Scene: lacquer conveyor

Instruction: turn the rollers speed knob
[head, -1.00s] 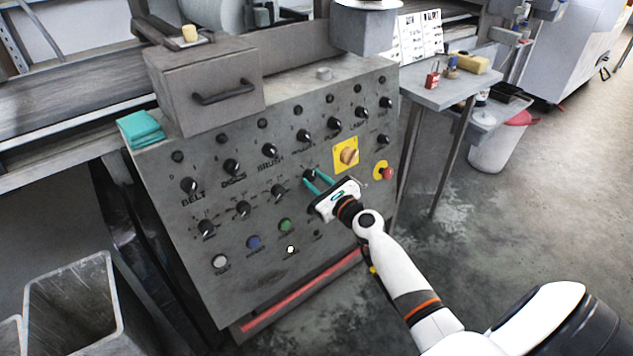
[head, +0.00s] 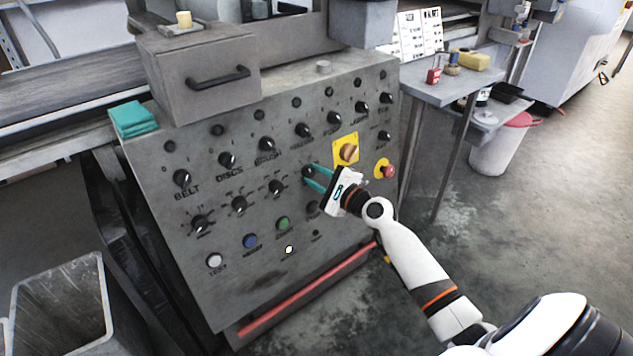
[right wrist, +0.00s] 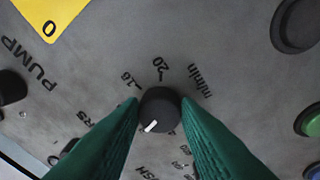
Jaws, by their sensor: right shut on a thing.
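The grey slanted control panel (head: 225,280) carries rows of black knobs with printed labels. My right gripper (head: 313,178), with green fingers, is shut on a black knob (head: 308,171) in the second row, below the rollers knob (head: 303,130) of the top row. In the right wrist view the held knob (right wrist: 160,110) sits between the fingertips. Its white pointer line points to the lower left of that picture. Scale marks "18", "20" and "m/min" show around it. The fingers hide part of the scale. My left gripper is not in view.
A yellow plate with a rotary switch (head: 347,151) and a red stop button (head: 389,171) are close to the right of my gripper. Other second-row knobs (head: 277,188) lie to the left. Coloured buttons (head: 283,223) are below. A side table (head: 440,92) stands at right.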

